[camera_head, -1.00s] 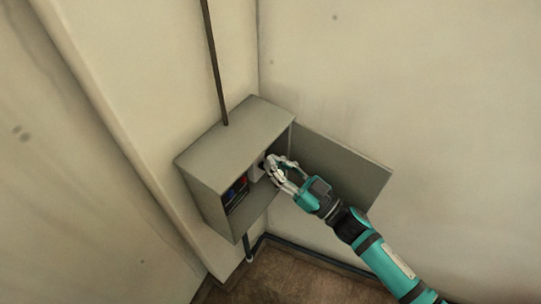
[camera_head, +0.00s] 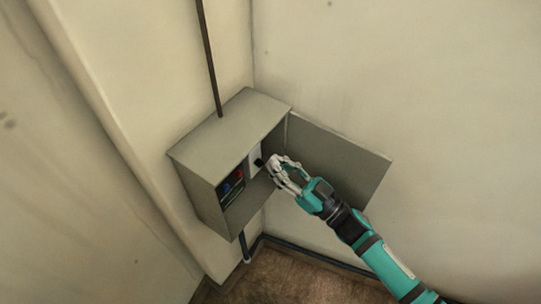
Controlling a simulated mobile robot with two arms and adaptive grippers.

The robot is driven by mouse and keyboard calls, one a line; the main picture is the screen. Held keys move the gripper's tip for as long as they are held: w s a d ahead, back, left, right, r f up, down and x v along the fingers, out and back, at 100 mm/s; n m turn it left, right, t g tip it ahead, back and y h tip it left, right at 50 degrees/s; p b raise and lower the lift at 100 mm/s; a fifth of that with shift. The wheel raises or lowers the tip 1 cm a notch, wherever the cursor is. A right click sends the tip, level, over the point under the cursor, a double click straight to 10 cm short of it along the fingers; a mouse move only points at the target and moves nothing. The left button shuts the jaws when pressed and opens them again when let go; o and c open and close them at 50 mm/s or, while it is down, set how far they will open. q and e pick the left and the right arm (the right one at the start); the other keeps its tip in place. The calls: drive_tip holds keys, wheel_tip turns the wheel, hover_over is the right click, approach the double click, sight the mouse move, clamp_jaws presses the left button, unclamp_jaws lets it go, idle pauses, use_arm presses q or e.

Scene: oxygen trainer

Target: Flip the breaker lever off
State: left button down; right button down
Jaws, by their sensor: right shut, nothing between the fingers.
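The grey breaker box (camera_head: 207,194) is mounted on the wall near the corner, with its door (camera_head: 345,163) swung open to the right. Inside, a light panel carries a small dark lever (camera_head: 259,162). Whether the lever is up or down is too small to tell. My right gripper (camera_head: 273,166) is shut and empty, with its fingertips at the box opening just right of the lever. I cannot tell whether they touch it. My left gripper is not in view.
A panel with red and blue parts (camera_head: 231,187) sits left of the lever inside the box. A dark conduit (camera_head: 208,60) runs up the wall from the box top. A pipe (camera_head: 310,255) follows the foot of the right wall above the brown floor (camera_head: 275,280).

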drive_tip(key=v, duration=1)
drive_tip(key=shift+s, duration=0.35)
drive_tip(key=shift+d, duration=0.1)
